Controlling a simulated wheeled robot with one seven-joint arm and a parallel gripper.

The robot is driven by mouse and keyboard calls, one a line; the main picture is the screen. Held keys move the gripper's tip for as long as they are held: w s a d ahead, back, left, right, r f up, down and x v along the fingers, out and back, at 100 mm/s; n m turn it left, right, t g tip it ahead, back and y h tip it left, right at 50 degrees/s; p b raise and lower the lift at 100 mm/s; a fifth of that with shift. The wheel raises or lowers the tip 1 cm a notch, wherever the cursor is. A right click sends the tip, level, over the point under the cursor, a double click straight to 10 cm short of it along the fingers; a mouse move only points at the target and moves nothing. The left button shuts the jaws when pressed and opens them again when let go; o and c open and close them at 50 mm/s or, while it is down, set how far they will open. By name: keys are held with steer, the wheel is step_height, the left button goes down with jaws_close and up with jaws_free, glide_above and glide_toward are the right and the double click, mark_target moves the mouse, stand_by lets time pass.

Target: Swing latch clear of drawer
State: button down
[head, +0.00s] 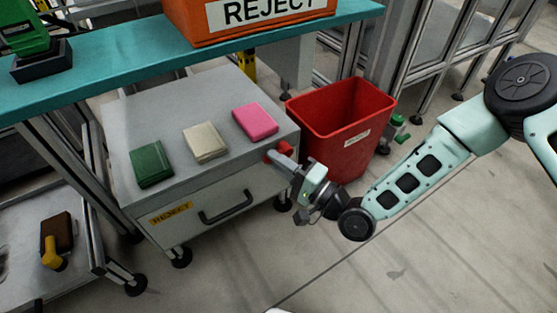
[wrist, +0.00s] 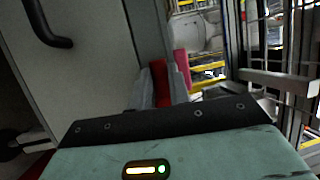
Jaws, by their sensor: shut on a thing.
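The drawer (head: 240,196) is the light grey front of a wheeled cabinet, with a black handle (head: 226,206) and a yellow REJECT label (head: 170,213). It looks closed. The latch (head: 286,147) is a small red piece at the cabinet's upper right front corner. My gripper (head: 275,156) reaches in from the right and is shut on the latch, hiding much of it. In the wrist view, the red latch (wrist: 160,84) shows between the grey fingers of my gripper (wrist: 161,90). The drawer handle (wrist: 48,28) is at upper left there. The latch's exact angle is hard to tell.
A red bin (head: 345,128) stands close behind my gripper. A teal shelf (head: 130,52) holds an orange REJECT box (head: 205,22). The floor in front is clear.

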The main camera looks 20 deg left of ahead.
steer(key=c, duration=1.3)
jaws_free()
steer(key=p+v, duration=0.6)
steer(key=v, duration=1.1)
steer(key=shift+d, duration=0.2)
steer(key=shift+s, duration=0.1)
